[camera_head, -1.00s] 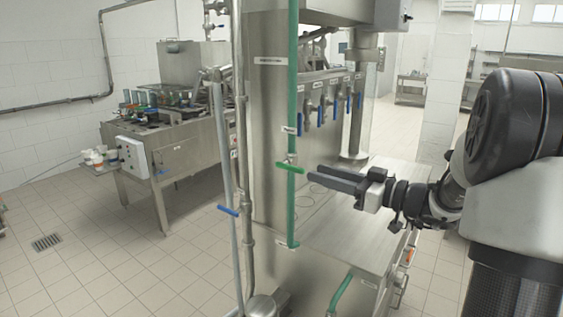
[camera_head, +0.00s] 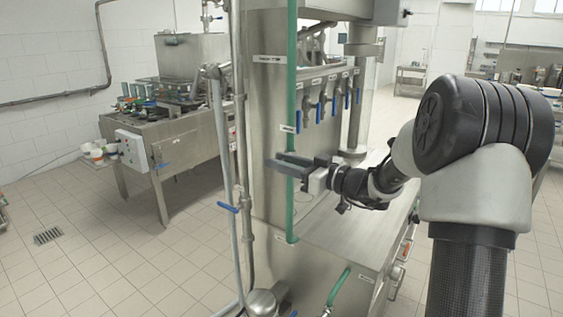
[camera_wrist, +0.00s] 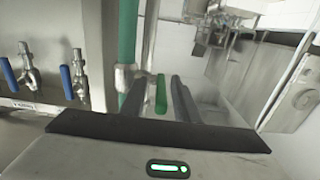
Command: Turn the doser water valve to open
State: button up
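A green valve handle (camera_wrist: 161,94) sits on a vertical green pipe (camera_wrist: 127,40) in the wrist view. In the head view the green pipe (camera_head: 292,75) runs down the steel machine's front corner, and my gripper hides the handle. My gripper (camera_head: 275,160) reaches in from the right at the pipe. The wrist view shows its two dark fingers (camera_wrist: 157,82) apart, with the green handle between them. There is a visible gap to the right finger; whether the left finger touches the handle I cannot tell. The labels are too small to read.
Blue-handled valves (camera_head: 320,110) hang in a row behind my gripper. A grey pipe with a blue handle (camera_head: 228,208) stands left of the green pipe. The machine's steel counter (camera_head: 335,235) lies below my arm. A steel workbench (camera_head: 185,140) stands at back left; tiled floor between is clear.

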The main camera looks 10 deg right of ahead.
grip_shut()
jog(key=shift+g+h+b, duration=0.8)
jog(key=shift+w+a+r+g+h+p, duration=0.1)
jog(key=shift+r+g+h+p, duration=0.1)
jog(key=shift+g+h, duration=0.25)
jog(key=shift+w+r+g+h+p, duration=0.1)
jog(key=shift+g+h+p, duration=0.05)
jog(key=shift+g+h, duration=0.3)
jog(key=g+h+p, duration=0.1)
jog(key=p, duration=0.1)
jog(key=g+h+p, duration=0.1)
jog(key=p, duration=0.1)
jog(key=shift+r+g+h+p, duration=0.25)
jog(key=shift+g+h+p, duration=0.05)
jog(key=g+h+p, duration=0.2)
jog(key=p, duration=0.1)
jog(key=shift+w+a+f+p, duration=0.1)
jog(key=shift+w+f+p, duration=0.05)
jog(key=shift+f+p, duration=0.2)
jog(key=shift+f+g+h, duration=0.1)
jog(key=shift+g+h, duration=0.2)
jog(key=shift+h, duration=0.1)
grip_release()
